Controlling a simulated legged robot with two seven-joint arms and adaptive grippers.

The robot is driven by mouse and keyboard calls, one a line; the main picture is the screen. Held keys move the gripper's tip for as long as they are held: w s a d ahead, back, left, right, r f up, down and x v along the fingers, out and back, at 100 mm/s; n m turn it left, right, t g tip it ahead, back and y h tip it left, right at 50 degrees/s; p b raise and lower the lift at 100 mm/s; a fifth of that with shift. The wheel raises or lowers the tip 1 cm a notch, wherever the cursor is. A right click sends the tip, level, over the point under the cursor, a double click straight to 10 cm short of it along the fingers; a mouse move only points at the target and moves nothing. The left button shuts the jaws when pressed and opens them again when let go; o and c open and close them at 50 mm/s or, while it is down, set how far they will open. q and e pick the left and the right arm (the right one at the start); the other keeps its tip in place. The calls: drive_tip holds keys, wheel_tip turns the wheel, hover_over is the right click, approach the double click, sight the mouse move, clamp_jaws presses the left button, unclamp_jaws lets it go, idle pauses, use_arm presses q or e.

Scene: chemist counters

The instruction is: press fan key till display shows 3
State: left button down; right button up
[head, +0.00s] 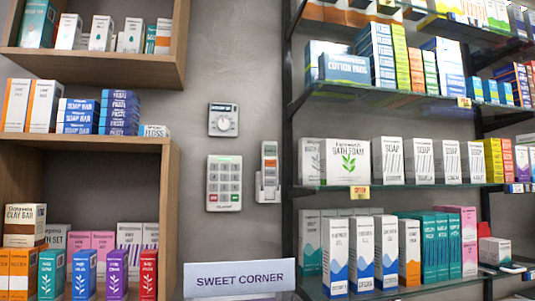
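Three small devices are on the grey wall between the shelves. A square unit with a round dial (223,120) is at the top. Below it is a pale keypad (224,183) with rows of grey keys, a red and a green key at the bottom and a greenish strip at the top. To its right, a slim white handset (269,160) sits in a wall holder (266,188), with a small reddish mark on it. I cannot read any fan label or display digit. Neither of my grippers is in view.
Wooden shelves (100,140) with boxes stand at left. A dark-framed rack with glass shelves (425,187) and many boxes stands at right. A "SWEET CORNER" sign (240,278) is below the devices. The wall around them is clear.

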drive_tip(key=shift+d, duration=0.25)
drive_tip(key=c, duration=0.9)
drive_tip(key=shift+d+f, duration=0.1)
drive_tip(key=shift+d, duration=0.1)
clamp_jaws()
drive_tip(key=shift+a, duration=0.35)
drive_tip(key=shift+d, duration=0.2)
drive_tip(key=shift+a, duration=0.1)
